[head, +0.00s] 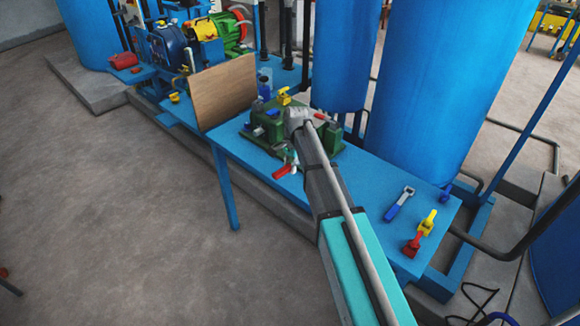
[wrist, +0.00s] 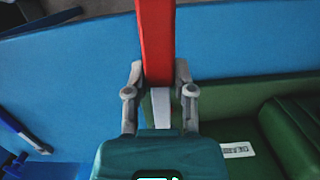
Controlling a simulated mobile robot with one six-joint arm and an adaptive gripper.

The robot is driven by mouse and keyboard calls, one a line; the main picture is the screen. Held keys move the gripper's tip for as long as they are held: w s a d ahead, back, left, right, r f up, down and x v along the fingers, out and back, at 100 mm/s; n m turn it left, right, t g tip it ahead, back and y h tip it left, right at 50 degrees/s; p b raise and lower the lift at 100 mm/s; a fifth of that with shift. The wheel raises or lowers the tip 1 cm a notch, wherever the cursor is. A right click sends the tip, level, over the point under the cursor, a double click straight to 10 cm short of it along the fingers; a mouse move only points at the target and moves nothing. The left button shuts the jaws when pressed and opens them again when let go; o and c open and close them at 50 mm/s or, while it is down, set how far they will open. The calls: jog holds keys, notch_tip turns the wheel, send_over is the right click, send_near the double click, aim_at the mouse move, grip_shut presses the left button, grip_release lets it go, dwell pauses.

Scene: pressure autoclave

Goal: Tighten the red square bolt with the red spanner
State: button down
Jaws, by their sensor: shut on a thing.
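My gripper (wrist: 160,76) is shut on the red spanner (wrist: 155,38), whose flat red handle runs up out of the wrist view between the two fingers. In the head view, the red spanner (head: 282,171) shows as a short red bar at the front of the green fixture (head: 265,131); my gripper (head: 289,156) is partly hidden behind my arm. A small red piece (head: 319,116) on the fixture's right side may be the red square bolt. The spanner's jaw and its contact with any bolt are hidden.
The fixture stands on a blue table (head: 365,182) and also carries a yellow piece (head: 284,96). A blue spanner (head: 399,204), a yellow tool (head: 428,222) and a red tool (head: 412,245) lie at the right end. A brown board (head: 222,92) stands left; blue tanks (head: 440,80) stand behind.

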jog(key=shift+r+p, duration=0.55)
jog(key=shift+r, duration=0.1)
